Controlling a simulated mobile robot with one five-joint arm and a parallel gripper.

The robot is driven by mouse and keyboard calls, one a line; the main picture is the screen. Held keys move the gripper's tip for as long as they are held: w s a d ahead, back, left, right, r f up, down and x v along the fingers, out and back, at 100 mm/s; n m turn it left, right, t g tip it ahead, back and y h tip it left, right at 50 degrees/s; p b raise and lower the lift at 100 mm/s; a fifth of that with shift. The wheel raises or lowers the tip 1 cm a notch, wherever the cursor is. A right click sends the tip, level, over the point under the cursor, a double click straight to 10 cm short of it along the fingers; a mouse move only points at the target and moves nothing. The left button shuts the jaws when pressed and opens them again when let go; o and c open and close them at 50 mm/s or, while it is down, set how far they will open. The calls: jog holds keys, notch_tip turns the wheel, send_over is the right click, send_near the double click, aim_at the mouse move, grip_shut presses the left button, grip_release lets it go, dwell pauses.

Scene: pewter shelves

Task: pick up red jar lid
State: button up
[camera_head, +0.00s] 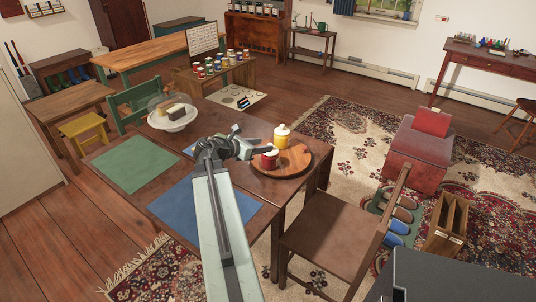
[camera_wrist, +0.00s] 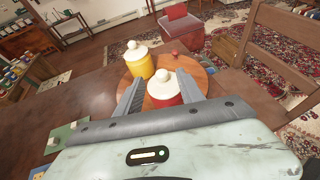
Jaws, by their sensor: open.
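A red jar (camera_head: 270,162) stands on a round wooden board (camera_head: 300,163) on the dark table, and its pale lid (camera_head: 269,150) with a round knob is on top. In the wrist view the red jar (camera_wrist: 164,100) and its cream lid (camera_wrist: 161,86) show between the two fingers. My gripper (camera_head: 250,147) is open, just left of the red jar in the head view. Its fingers (camera_wrist: 161,83) are apart in the wrist view, with the lid seen between them; I cannot tell whether they touch it. The jar's lower part is hidden by the gripper body.
A yellow jar (camera_head: 282,138) with a cream lid stands close behind the red jar. A cake stand (camera_head: 173,118) and placemats, green (camera_head: 135,163) and blue (camera_head: 185,205), are on the table. A wooden chair (camera_head: 335,235) stands at its right side.

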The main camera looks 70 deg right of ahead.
jog(key=b+x, duration=0.1)
jog(key=x, duration=0.1)
jog(key=b+x, duration=0.1)
jog(key=x, duration=0.1)
jog(key=shift+d+f, duration=0.1)
jog(key=shift+f, duration=0.3)
jog(key=shift+s+d, duration=0.2)
jog(key=shift+d, duration=0.05)
grip_shut()
jog(key=shift+r, duration=0.1)
